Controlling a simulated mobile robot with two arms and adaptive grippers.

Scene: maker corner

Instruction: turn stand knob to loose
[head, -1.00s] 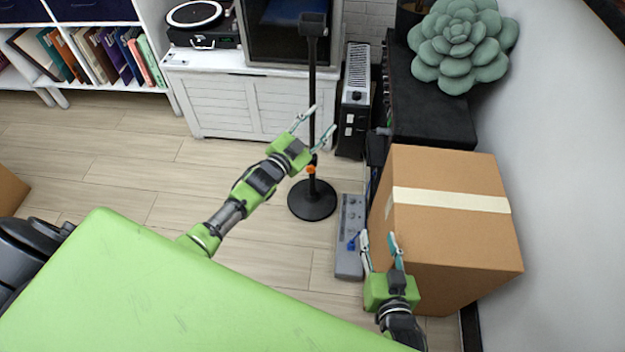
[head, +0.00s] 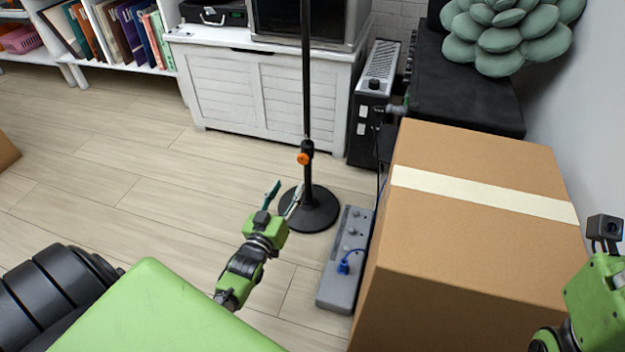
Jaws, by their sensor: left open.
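The stand (head: 306,85) is a thin black upright pole on a round black base (head: 311,213) on the wooden floor. Its orange knob (head: 303,158) sits low on the pole, on a black collar, facing me. My left gripper (head: 282,198) is open and empty, in front of the base and below and left of the knob in the picture, apart from the knob. One finger overlaps the base's left edge in the view. My right arm (head: 597,300) shows at the lower right edge, beside the box; its fingertips are not visible.
A large taped cardboard box (head: 470,235) stands right of the stand. A grey power strip (head: 345,262) with a blue plug lies between them. A white cabinet (head: 265,95) and a heater (head: 372,95) stand behind.

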